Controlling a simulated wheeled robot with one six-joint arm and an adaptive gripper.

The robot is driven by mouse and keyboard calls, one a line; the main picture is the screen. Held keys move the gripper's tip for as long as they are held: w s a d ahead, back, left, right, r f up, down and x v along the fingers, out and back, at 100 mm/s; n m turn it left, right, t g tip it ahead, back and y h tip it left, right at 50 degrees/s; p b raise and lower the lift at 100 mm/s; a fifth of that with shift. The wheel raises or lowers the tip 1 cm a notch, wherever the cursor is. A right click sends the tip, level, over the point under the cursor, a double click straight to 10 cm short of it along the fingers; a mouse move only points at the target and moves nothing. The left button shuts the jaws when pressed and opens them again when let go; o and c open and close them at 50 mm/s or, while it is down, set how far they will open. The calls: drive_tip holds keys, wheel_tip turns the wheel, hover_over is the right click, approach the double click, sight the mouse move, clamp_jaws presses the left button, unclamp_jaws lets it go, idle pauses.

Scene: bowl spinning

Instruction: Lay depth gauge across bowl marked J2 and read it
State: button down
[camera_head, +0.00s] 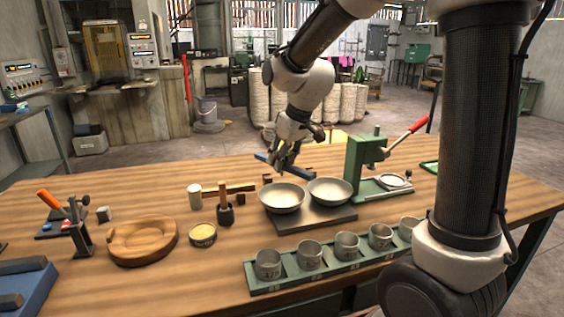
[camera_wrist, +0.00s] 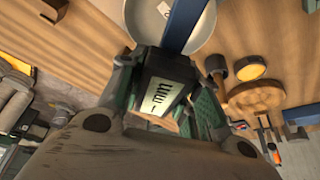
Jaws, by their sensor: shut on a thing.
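My gripper (camera_head: 284,162) is shut on the depth gauge (camera_head: 302,170), just behind two shallow metal bowls. The left bowl (camera_head: 282,198) and right bowl (camera_head: 330,191) stand side by side on a dark plate (camera_head: 318,219). In the wrist view, my gripper (camera_wrist: 168,68) grips the gauge's dark body (camera_wrist: 172,72); its display shows "mm" and a dash. Its blue bar (camera_wrist: 185,25) passes over part of a pale bowl (camera_wrist: 150,18) with a small mark inside that I cannot read. The gauge appears raised above the table. I cannot tell which bowl is J2.
A green press (camera_head: 366,160) with a red handle stands right of the bowls. A green rack (camera_head: 330,268) of several metal cups lies in front. The table's (camera_head: 195,282) front left middle is bare.

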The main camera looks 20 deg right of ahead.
sight(293, 158)
drive_tip(key=shift+f, duration=3.95)
drive_tip(key=shift+f, duration=0.25)
drive_tip(key=c, duration=0.9)
unclamp_jaws()
drive_tip(key=shift+c, duration=0.2)
drive_tip(key=v, duration=1.2)
drive_tip(key=shift+w, duration=0.1)
